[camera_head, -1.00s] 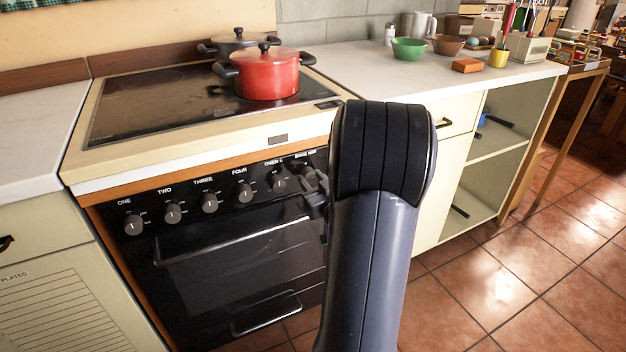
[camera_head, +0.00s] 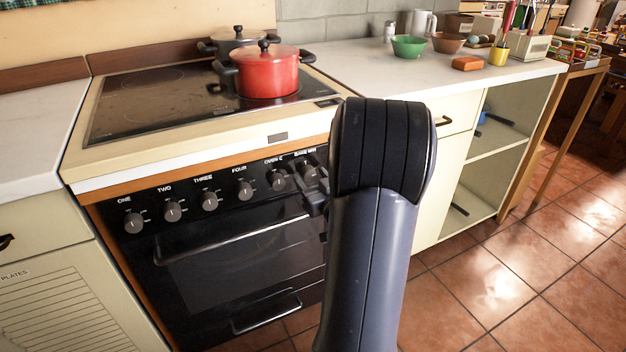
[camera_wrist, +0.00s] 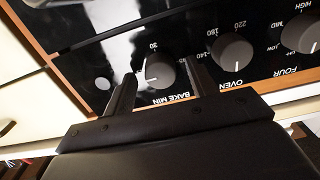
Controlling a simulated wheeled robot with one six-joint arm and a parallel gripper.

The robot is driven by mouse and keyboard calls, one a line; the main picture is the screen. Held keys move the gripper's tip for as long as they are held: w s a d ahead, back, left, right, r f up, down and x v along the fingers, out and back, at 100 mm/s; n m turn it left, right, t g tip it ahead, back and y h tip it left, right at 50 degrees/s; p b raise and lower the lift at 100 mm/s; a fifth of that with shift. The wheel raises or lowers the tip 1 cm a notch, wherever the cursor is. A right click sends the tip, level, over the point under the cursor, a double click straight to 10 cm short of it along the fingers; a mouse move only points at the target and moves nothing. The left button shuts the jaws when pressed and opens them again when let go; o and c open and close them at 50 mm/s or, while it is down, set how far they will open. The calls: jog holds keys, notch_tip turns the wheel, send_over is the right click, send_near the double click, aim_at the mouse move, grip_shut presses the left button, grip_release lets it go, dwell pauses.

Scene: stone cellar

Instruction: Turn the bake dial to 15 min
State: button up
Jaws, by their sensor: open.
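The bake dial (camera_wrist: 160,73) is a round grey knob on the black oven panel, labelled BAKE MIN, with a 30 printed by it. The wrist view shows it upside down; a small white mark sits near its lower left edge, but its exact setting is hard to read. My gripper (camera_wrist: 160,66) is open, with one dark finger on each side of the dial; I cannot tell whether either touches it. In the head view the dial (camera_head: 309,172) is at the panel's right end, close to my gripper (camera_head: 317,196), which my arm partly hides.
The oven dial (camera_wrist: 232,52) sits close beside one finger, with the FOUR dial (camera_wrist: 301,33) beyond. The oven door handle (camera_head: 232,240) runs below the panel. A red pot (camera_head: 268,76) stands on the hob above. The tiled floor at right is clear.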

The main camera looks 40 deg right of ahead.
jog(key=shift+s, duration=0.1)
jog(key=p+v, duration=0.1)
jog(key=v, duration=0.9)
jog(key=shift+s, duration=0.3)
jog(key=b+x, duration=0.1)
jog(key=x, duration=1)
jog(key=shift+a, duration=0.15)
jog(key=shift+s, duration=0.15)
